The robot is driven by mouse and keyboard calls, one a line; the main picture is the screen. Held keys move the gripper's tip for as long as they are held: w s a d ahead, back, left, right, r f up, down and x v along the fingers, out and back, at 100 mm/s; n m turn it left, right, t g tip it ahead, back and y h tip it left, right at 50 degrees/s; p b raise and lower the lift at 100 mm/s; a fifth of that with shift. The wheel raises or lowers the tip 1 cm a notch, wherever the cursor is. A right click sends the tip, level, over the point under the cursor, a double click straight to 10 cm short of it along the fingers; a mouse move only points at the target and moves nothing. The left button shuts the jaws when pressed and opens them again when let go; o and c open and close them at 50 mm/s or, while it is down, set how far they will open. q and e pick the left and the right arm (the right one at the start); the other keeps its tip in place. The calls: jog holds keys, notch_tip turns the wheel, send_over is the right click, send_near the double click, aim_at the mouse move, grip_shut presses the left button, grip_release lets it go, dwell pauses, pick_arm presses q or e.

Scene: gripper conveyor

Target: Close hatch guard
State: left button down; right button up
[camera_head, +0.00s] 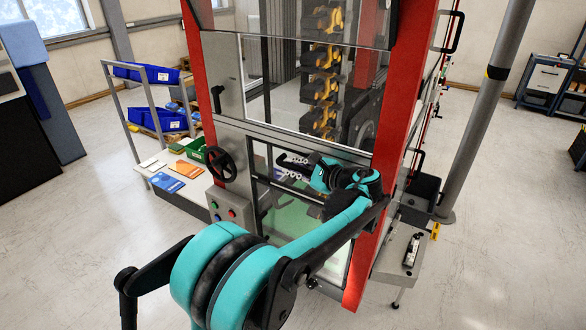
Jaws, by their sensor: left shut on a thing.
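The machine has a red and grey frame with clear panels. Its lower front opening, with a dark frame and a pale green clear pane (290,219), appears to be the hatch guard. My left gripper (286,162) is at the upper part of this opening, its dark fingers shut on what looks like the hatch guard's handle. The fingers and wrist hide most of the handle, so the exact grip is not clear. My teal left arm crosses the lower right of the pane and hides part of it. My right gripper is not in view.
A black handwheel (221,165) and a button box (229,208) sit left of the hatch. A grey post (484,110) stands at the right. Open floor lies on both sides.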

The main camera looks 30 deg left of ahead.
pick_arm(q)
jog(key=shift+w+r, duration=0.1)
jog(key=shift+r, duration=0.05)
jog(key=c, duration=1.8)
grip_release()
jog(key=shift+o, duration=0.2)
jog(key=v, duration=1.2)
